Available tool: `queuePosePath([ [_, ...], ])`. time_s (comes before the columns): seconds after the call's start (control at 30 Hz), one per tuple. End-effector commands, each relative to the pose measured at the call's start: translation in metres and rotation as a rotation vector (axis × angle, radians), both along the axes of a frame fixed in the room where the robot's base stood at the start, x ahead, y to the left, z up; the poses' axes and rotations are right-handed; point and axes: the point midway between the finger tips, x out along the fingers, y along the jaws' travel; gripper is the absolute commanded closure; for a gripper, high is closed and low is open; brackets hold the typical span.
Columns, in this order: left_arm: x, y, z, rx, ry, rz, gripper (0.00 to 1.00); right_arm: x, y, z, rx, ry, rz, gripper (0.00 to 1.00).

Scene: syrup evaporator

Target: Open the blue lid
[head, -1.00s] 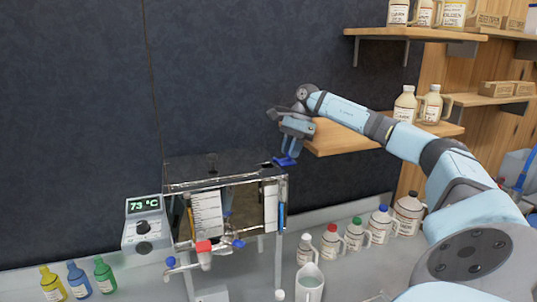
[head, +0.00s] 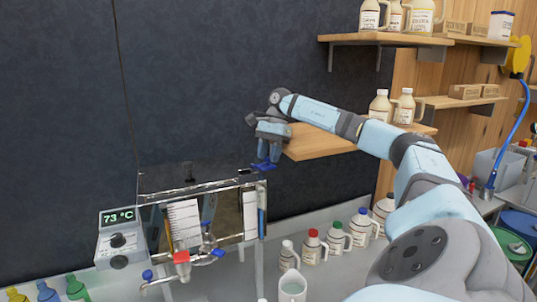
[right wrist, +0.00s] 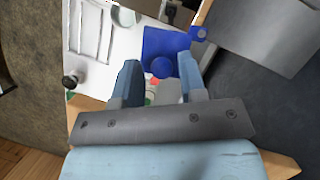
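My right gripper (head: 268,158) is above the rear right corner of the evaporator (head: 205,184), fingers pointing down. A flat blue piece, which looks like the blue lid (head: 263,166), shows right at its fingertips. In the right wrist view the blue lid (right wrist: 160,40) is a square plate with a round blue knob (right wrist: 162,67). The knob appears between the spread fingers of the right gripper (right wrist: 158,72), with a gap on both sides. Whether the fingers touch the lid is hard to tell. My left gripper is not in view.
A wooden shelf (head: 308,146) is close behind and right of the right gripper. A temperature display (head: 118,217) reads 73 °C left of the evaporator. Jugs (head: 312,247) and a white pitcher (head: 292,286) stand to its right. Blue drums (head: 520,226) are at the far right.

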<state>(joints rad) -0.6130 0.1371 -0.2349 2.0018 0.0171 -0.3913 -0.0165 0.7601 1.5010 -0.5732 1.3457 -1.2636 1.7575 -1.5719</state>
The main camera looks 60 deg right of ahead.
Motion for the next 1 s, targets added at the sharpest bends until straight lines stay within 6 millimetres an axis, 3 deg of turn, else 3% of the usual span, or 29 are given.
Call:
queuePosePath([
  [0.3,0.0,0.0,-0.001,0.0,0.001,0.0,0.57,0.0,0.0,0.0,-0.001,0.0,-0.001,0.52],
  [0.47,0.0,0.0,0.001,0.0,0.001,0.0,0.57,0.0,-0.005,0.011,0.001,-0.002,-0.002,0.52],
  [0.8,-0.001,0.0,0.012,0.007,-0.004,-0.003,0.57,-0.003,-0.033,0.086,0.003,-0.007,-0.002,0.52],
  [0.9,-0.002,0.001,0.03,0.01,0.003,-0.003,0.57,-0.005,-0.041,0.109,0.0,-0.003,-0.002,0.52],
  [1.0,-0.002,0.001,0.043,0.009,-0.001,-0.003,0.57,-0.005,-0.046,0.119,0.0,-0.001,-0.003,0.52],
])
